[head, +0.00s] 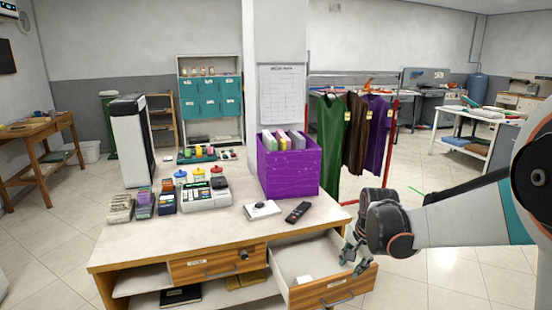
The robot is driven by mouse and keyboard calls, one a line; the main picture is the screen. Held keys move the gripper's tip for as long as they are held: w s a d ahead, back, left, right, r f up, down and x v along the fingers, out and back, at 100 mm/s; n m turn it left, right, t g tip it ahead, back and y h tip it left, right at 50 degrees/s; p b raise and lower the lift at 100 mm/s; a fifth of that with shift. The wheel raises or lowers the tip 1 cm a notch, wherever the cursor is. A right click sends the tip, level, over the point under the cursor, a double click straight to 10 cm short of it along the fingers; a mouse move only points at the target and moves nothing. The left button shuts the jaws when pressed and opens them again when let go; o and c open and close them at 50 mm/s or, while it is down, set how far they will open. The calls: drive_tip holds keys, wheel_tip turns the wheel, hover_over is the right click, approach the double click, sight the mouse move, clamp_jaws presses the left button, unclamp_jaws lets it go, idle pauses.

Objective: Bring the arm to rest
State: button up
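My arm (455,215) reaches in from the right edge of the head view. My gripper (354,260) points down by the right end of the counter, over the right side of the open drawer (335,286). The fingers are small and dark here, and I cannot tell whether they are apart or closed. I see no object clearly held in them. A small white item (303,281) lies inside the drawer. Part of the drawer's right side is hidden behind my gripper.
The counter (225,236) bears a purple bin (288,172) with folders, a black remote (298,212), a white pad (262,210) and a cash register (206,197). A second drawer (218,265) is shut. Garments (331,145) hang on a rack behind my arm. Floor at the right is clear.

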drive_tip(key=s+a+r+n+t, duration=0.15)
drive_tip(key=s+r+n, duration=0.35)
drive_tip(key=s+r, duration=0.65)
drive_tip(key=s+f+n+t, duration=0.1)
drive_tip(key=s+n, duration=0.4)
drive_tip(key=s, duration=1.1)
drive_tip(key=shift+a+f+n+t, duration=0.2)
drive_tip(key=shift+a+n+t, duration=0.2)
drive_tip(key=shift+t, duration=0.25)
